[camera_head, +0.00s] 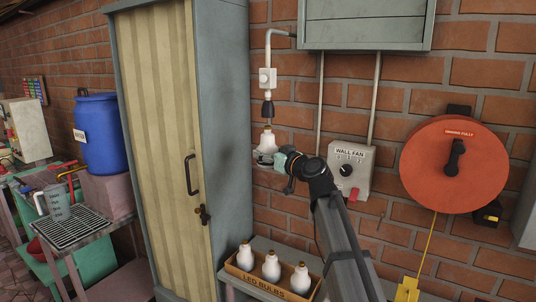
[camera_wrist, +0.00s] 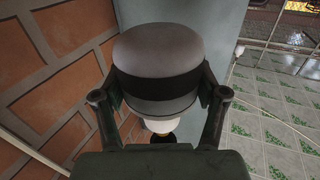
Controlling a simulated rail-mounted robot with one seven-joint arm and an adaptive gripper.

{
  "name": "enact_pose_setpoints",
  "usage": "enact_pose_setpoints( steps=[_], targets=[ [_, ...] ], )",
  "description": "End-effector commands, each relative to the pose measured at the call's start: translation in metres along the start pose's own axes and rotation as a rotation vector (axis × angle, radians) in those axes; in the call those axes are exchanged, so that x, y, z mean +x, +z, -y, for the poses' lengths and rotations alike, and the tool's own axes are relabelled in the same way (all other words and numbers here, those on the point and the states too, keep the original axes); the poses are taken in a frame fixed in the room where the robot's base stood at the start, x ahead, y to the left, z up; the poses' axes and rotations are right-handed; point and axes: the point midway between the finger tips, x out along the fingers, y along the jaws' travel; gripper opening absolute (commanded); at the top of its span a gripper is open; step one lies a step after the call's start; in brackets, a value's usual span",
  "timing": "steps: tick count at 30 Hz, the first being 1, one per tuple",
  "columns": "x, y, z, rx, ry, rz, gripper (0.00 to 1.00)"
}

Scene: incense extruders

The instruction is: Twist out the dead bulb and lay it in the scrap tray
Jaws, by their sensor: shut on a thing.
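My gripper (camera_head: 267,158) is shut around the body of a white bulb (camera_head: 267,143) just below a black hanging lamp holder (camera_head: 267,109) on the wall. In the wrist view the bulb (camera_wrist: 158,50) fills the space between both fingers of my gripper (camera_wrist: 158,90). A dark piece (camera_wrist: 165,138) shows beyond its white neck. No tray marked as scrap can be made out.
A carton marked LED BULBS (camera_head: 265,281) holds three bulbs on a low bench. A tall cabinet (camera_head: 165,140) stands close left of the holder. A wall fan switch (camera_head: 350,170) and a red reel (camera_head: 454,164) are to the right. A wire rack (camera_head: 75,228) is far left.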

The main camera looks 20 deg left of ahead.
Motion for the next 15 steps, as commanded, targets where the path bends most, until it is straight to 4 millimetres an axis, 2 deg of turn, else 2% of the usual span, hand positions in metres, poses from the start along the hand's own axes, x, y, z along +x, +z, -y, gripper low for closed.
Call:
enact_pose_setpoints(
  steps=[15],
  targets=[
    [0.0,0.018,0.0,0.0,0.0,0.0,0.44]
  ],
)
